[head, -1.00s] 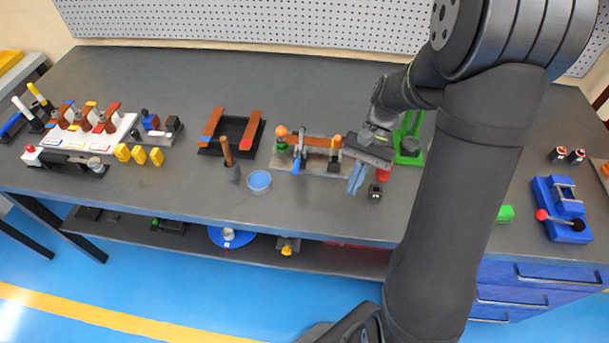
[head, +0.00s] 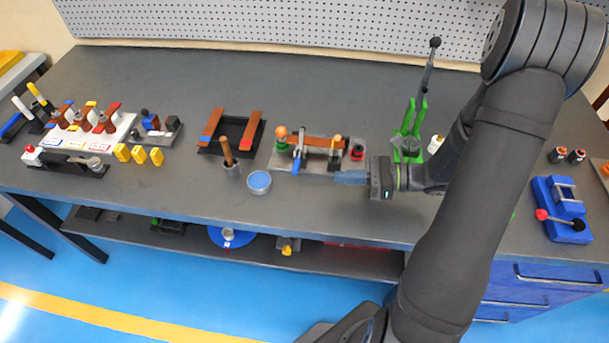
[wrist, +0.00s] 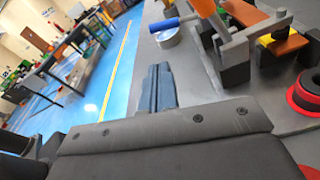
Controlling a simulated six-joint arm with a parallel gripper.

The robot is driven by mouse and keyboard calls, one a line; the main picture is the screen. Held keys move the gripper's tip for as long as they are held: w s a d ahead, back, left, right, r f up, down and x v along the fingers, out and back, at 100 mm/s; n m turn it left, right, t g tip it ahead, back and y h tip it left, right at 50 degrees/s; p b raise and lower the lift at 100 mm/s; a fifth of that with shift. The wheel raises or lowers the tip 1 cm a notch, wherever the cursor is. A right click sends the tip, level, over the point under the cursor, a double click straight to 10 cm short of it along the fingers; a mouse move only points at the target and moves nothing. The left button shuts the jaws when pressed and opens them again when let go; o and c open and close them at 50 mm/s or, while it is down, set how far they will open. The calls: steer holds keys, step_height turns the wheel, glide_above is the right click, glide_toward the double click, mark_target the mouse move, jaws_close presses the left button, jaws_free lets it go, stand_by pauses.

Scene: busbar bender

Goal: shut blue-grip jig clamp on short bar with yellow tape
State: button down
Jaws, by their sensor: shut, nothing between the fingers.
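The grey jig (head: 318,158) stands near the front of the bench, with a copper bar (head: 325,142) lying across its back; the bar (wrist: 288,43) with a yellow patch also shows in the wrist view. The clamp's blue grip (head: 296,165) hangs over the jig's front edge, and in the wrist view the blue grip (wrist: 175,23) points left. Whether the clamp presses on the bar I cannot tell. My gripper (head: 345,177) is low at the jig's front right, fingers pointing left toward the grip, apart from it. Its fingers (wrist: 158,85) are shut and empty.
A blue-filled bowl (head: 259,182) and a pot with a wooden handle (head: 229,160) stand left of the jig. A red-and-black part (head: 357,152) sits at its right end. A green lever press (head: 408,145) stands behind my wrist. The bench front edge is close.

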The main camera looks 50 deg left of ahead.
stand_by(0.3)
steer(key=x, duration=1)
steer(key=shift+r, duration=0.15)
steer(key=shift+r+m, duration=0.4)
steer(key=shift+m, duration=0.2)
steer(key=shift+w+r+m+g+h, duration=0.1)
steer(key=shift+r+m+g+h, duration=0.35)
steer(key=shift+m, duration=0.85)
steer(key=shift+r, duration=0.1)
steer(key=v, duration=1)
steer(key=shift+d, duration=0.15)
steer(key=shift+s, duration=0.25)
